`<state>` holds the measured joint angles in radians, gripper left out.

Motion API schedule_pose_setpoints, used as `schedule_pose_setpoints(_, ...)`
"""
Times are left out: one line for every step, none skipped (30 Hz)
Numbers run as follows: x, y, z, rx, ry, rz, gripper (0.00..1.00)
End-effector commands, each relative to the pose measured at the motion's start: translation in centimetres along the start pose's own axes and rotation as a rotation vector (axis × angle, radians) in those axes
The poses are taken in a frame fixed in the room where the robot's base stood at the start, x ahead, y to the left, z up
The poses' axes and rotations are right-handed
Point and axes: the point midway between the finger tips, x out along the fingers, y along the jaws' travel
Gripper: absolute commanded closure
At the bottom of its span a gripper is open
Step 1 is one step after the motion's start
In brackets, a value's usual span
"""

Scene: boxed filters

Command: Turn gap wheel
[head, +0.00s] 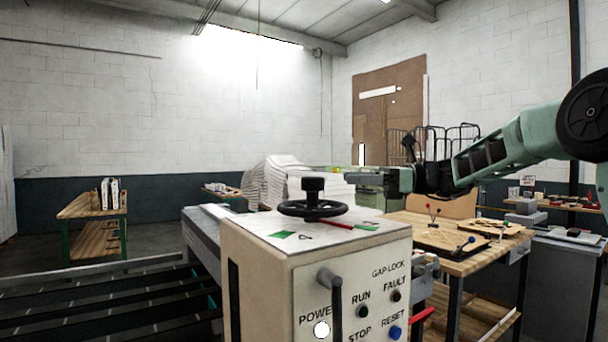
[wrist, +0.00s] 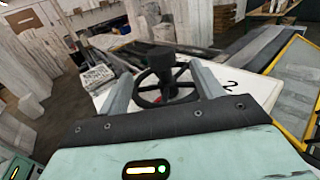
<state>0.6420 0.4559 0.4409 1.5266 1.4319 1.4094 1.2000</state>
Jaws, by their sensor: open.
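The black gap wheel (head: 310,209), with spokes and a raised central knob, lies flat on top of the cream machine cabinet (head: 262,255). A red pointer (head: 338,225) and a green patch (head: 284,235) show beside it. My gripper (head: 335,172) reaches in from the right, above and behind the wheel in the head view. In the wrist view, the open grey fingers (wrist: 162,74) frame the wheel (wrist: 140,93), which appears between and beyond them. I cannot tell whether they touch it. Nothing is held.
A wooden workbench (head: 450,262) stands to the right, a conveyor (head: 100,305) to the left.

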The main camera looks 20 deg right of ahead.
Motion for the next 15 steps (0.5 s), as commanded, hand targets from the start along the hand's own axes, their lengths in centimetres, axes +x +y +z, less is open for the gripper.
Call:
schedule_pose_setpoints(1.2,0.1,0.3,0.002,0.000,0.004,0.34)
schedule_pose_setpoints(1.9,0.1,0.2,0.001,0.000,0.004,0.34)
schedule_pose_setpoints(2.7,0.1,0.2,0.001,0.001,0.004,0.34)
schedule_pose_setpoints(3.3,0.1,0.2,0.001,0.001,0.004,0.34)
schedule_pose_setpoints(4.0,0.1,0.2,0.002,0.001,0.004,0.34)
schedule_pose_setpoints(4.8,0.1,0.3,0.002,0.000,0.004,0.34)
schedule_pose_setpoints(5.5,0.1,0.3,0.002,0.000,0.004,0.34)
schedule_pose_setpoints(6.1,0.1,0.3,0.001,0.000,0.005,0.34)
schedule_pose_setpoints(6.8,0.1,0.3,0.000,0.001,0.004,0.34)
schedule_pose_setpoints(7.5,0.1,0.3,0.000,0.000,0.005,0.34)
schedule_pose_setpoints(8.0,0.1,0.2,0.001,0.001,0.004,0.34)
schedule_pose_setpoints(8.7,0.1,0.2,0.002,0.001,0.003,0.34)
schedule_pose_setpoints(9.1,0.1,0.2,0.002,0.000,0.004,0.34)
schedule_pose_setpoints(9.5,0.1,0.2,0.001,0.000,0.003,0.34)
schedule_pose_setpoints(10.1,0.0,0.2,0.000,0.000,0.002,0.34)
